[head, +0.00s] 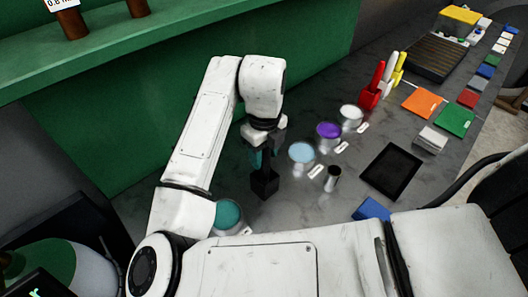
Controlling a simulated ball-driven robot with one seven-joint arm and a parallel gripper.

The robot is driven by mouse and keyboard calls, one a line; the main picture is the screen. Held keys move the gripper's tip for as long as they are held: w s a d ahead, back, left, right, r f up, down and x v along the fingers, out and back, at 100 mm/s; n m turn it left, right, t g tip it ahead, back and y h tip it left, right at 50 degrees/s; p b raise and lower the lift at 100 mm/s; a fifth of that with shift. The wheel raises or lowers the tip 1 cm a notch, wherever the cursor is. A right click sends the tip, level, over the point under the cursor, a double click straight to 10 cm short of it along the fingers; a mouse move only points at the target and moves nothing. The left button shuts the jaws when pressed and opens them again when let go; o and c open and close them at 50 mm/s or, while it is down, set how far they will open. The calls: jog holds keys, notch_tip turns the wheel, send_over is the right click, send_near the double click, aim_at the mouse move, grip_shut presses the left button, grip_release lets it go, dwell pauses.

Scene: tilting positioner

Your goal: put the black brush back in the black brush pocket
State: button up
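The black brush pocket (265,186) is a small dark block on the grey bench, below my gripper. My gripper (266,155) points down just above it, with dark fingers and teal patches. A dark upright shape between the fingers, running down to the pocket, looks like the black brush (267,164). Black on black, I cannot tell how deep the brush sits in the pocket. I also cannot tell whether the fingers press on it or stand apart from it.
Teal (228,214), light blue (301,153), purple (328,131) and white (351,113) paint cans stand around the pocket. A small dark cup (332,178) and a black tablet (391,172) are to the right. Red, white and yellow brushes (377,80) stand farther back. A green wall (170,90) is behind.

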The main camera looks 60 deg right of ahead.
jog(key=shift+o, duration=0.6)
jog(key=shift+r, duration=0.15)
notch_tip(320, 180, up, 10)
jog(key=p, duration=0.4)
jog(key=shift+r, duration=0.9)
